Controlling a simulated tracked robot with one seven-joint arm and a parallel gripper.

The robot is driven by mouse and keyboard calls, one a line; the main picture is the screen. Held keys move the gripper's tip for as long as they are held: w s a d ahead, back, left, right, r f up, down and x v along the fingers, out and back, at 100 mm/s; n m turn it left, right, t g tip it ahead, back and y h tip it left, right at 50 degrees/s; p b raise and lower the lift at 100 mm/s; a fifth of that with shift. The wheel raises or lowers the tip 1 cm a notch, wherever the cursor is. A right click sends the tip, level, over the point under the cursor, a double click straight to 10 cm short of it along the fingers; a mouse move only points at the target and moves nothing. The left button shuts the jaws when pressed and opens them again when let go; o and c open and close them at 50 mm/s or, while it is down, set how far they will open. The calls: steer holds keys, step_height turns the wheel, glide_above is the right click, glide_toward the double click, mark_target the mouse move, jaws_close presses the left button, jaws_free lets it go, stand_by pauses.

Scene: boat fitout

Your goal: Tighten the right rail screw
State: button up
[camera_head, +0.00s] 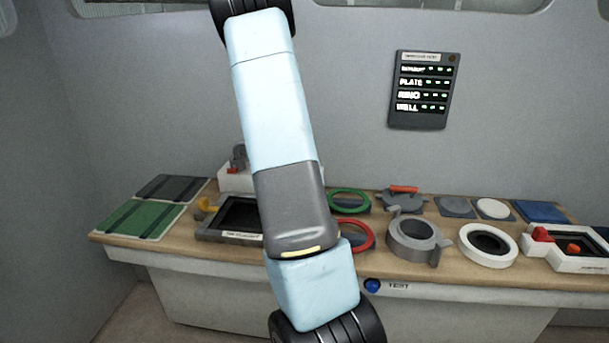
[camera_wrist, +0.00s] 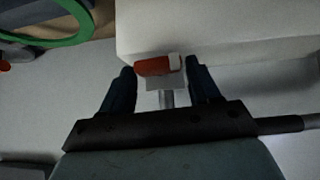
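In the wrist view, my gripper (camera_wrist: 160,68) has two dark fingers spread apart. A small red piece (camera_wrist: 153,67) with a pale right end lies across the gap at the fingertips; I cannot tell whether either finger touches it. Below it, between the fingers, are a pale plate and a short grey shaft (camera_wrist: 167,99). A white block (camera_wrist: 220,32) lies just beyond the tips. I cannot tell which part is the right rail screw. In the head view my arm hides my gripper. A partly hidden white box (camera_head: 229,180) with a grey fitting shows left of the arm.
The bench holds a green ring (camera_head: 365,203), a red ring (camera_head: 372,238), a grey round fitting (camera_head: 430,252), a white ring (camera_head: 465,246) and a white frame with red knobs (camera_head: 591,265). Green panel (camera_head: 140,221) lies left. A status panel (camera_head: 422,124) hangs on the wall.

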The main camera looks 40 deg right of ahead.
steer(key=v, duration=1.3)
steer(key=shift+a, duration=0.15)
stand_by(0.8)
steer(key=shift+s+r, duration=0.15)
steer(key=shift+s, duration=0.05)
stand_by(0.3)
